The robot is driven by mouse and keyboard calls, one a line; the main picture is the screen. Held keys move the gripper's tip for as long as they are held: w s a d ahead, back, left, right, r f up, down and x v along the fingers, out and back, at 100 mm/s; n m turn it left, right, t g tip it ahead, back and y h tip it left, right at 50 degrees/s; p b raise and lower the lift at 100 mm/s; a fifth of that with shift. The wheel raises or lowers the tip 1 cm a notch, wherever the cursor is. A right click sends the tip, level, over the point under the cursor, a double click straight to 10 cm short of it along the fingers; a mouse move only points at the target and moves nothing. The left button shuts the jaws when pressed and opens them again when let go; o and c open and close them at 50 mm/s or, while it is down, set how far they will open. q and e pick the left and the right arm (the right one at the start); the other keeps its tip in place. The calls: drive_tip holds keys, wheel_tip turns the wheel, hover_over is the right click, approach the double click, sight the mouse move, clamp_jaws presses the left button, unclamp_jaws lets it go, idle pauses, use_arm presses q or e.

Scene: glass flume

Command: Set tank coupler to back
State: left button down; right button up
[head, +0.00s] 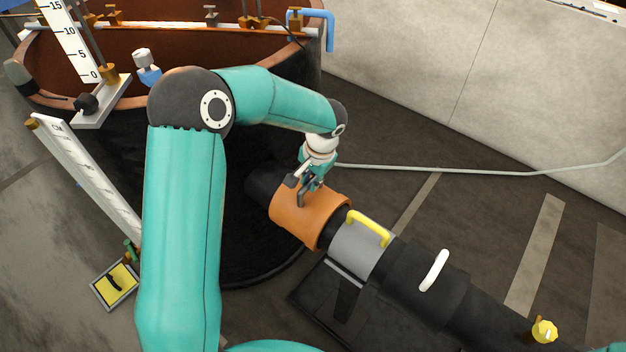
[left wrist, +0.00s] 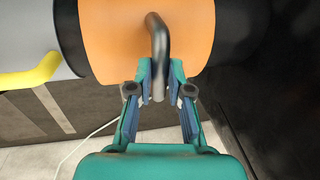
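The tank coupler appears to be the orange sleeve (head: 300,216) on the black pipe beside the dark tank. It has a dark grey bent handle, seen in the left wrist view (left wrist: 159,45). My left gripper (head: 306,187) is at this handle. In the left wrist view, the left gripper (left wrist: 160,85) has one finger on each side of the handle. A small gap shows beside the handle, so the fingers look open around it. The orange sleeve (left wrist: 110,40) fills the top of that view. My right gripper is not in view.
Further along the pipe are a grey sleeve (head: 355,252) with a yellow handle (head: 369,228) and a black sleeve (head: 415,285) with a white handle (head: 434,270). A pale hose (head: 450,169) lies behind, near the wall. A yellow knob (head: 544,330) is at lower right.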

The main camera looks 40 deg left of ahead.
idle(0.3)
use_arm(q)
drive_tip(key=a, duration=0.9)
drive_tip(key=shift+w+a+r, duration=0.15)
drive_tip(key=shift+w, duration=0.2)
drive_tip(key=c, duration=1.1)
unclamp_jaws()
drive_tip(key=shift+a, duration=0.1)
wheel_tip(320, 180, up, 12)
drive_tip(key=d, duration=0.2)
drive_tip(key=shift+d+f, duration=0.2)
drive_tip(key=shift+d, duration=0.1)
